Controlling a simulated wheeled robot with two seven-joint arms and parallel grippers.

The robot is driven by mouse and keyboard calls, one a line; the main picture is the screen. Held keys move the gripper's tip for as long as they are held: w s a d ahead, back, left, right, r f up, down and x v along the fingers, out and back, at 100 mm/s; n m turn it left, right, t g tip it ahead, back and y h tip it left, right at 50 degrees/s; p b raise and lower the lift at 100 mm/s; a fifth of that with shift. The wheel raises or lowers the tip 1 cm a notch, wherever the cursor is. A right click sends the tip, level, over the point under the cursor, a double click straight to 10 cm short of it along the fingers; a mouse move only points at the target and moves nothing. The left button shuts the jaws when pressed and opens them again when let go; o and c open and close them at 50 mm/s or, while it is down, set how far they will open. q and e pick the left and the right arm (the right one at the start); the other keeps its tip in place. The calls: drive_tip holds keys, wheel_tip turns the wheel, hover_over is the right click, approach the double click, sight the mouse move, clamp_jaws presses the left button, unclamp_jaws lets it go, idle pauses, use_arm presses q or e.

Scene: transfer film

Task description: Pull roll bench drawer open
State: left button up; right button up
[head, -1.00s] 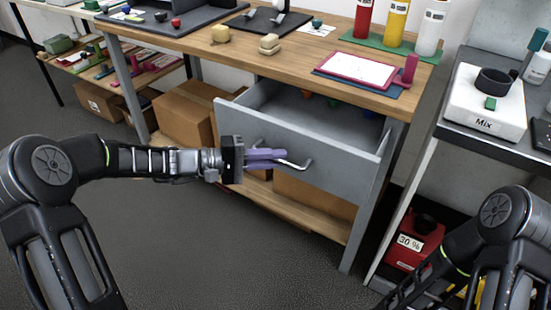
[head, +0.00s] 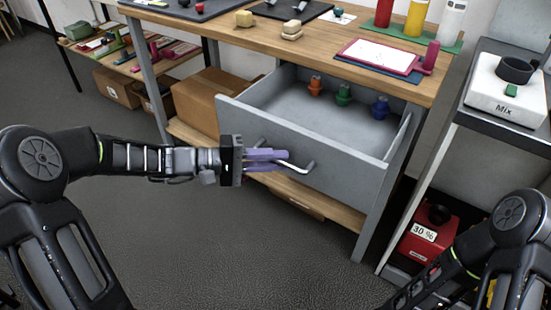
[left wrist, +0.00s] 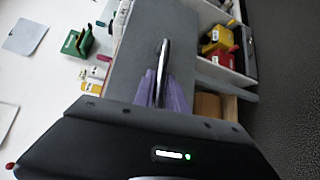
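The grey drawer (head: 345,158) of the wooden-topped bench (head: 345,50) stands well out, and its inside shows. Its bar handle (head: 297,167) is on the front panel. My left gripper (head: 265,160), with purple fingers, is at the handle's left part. In the left wrist view the purple fingers (left wrist: 165,92) lie close on both sides of the metal handle (left wrist: 162,70), shut on it. The handle's left part is partly hidden by the fingers. My right arm shows at the lower right, but its gripper is out of view.
Orange (head: 315,85), green (head: 343,94) and blue (head: 380,107) small items stand at the drawer's back. Cardboard boxes (head: 205,100) sit on the lower shelf. A side table with a Mix device (head: 507,90) stands right, above a red container (head: 425,235). The floor before the drawer is clear.

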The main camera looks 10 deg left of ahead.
use_arm(q)
drive_tip(key=o, duration=0.3)
drive_tip(key=shift+a, duration=0.1)
drive_tip(key=v, duration=0.7)
drive_tip(key=shift+s+a, duration=0.15)
drive_tip(key=shift+a, duration=0.1)
